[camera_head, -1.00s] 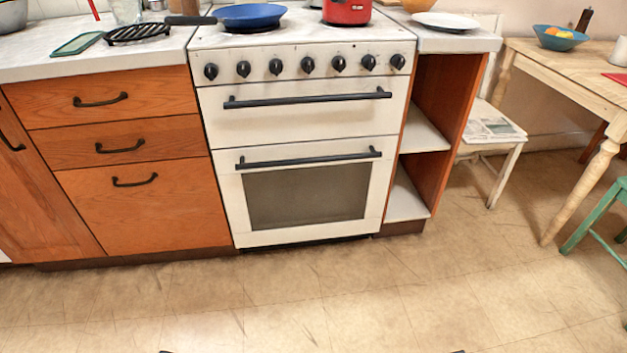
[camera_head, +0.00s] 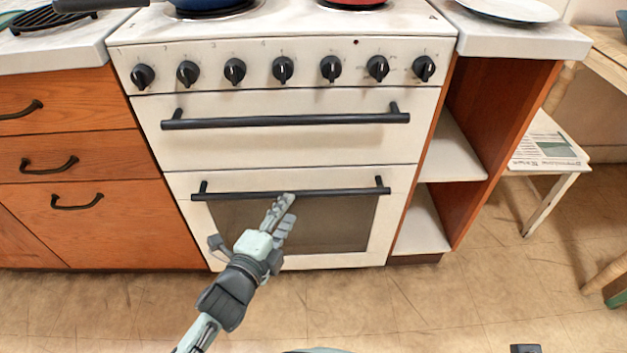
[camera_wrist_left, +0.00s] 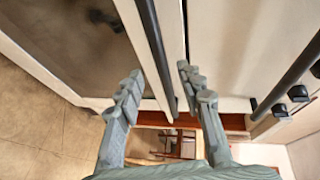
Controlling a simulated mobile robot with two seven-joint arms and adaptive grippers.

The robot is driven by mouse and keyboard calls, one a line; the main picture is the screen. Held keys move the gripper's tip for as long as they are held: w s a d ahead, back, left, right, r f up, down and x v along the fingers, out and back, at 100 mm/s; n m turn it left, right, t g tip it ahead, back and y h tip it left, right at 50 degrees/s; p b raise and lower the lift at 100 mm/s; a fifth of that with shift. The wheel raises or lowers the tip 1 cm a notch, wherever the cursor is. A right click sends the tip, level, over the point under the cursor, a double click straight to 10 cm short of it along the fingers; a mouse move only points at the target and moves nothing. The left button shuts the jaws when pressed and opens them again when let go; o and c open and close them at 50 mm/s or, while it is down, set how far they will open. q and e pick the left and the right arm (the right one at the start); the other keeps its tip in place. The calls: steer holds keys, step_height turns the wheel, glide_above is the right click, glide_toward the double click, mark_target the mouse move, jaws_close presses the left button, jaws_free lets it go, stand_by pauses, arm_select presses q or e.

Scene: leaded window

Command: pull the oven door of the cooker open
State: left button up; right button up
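The white cooker (camera_head: 290,150) stands between the wooden drawers and an open shelf unit. Its oven door (camera_head: 185,185) with a dark window is shut, and a dark bar handle (camera_head: 340,192) runs along its top. My left gripper (camera_head: 284,203) is in front of the middle of this handle and hides part of the window. In the left wrist view the fingers (camera_wrist_left: 158,78) are spread apart, and the handle (camera_wrist_left: 152,40) runs between them with a gap on both sides. My right gripper is not in view.
A second bar handle (camera_head: 285,121) sits on the panel above, below a row of black knobs (camera_head: 283,69). A blue pan (camera_head: 210,8) is on the hob. A white stool (camera_head: 545,150) stands to the right. The floor (camera_head: 420,300) before the cooker is clear.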

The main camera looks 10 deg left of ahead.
mark_target(297, 197)
arm_select(q)
steer(key=x, duration=0.7)
steer(key=shift+w, duration=0.15)
jaws_close()
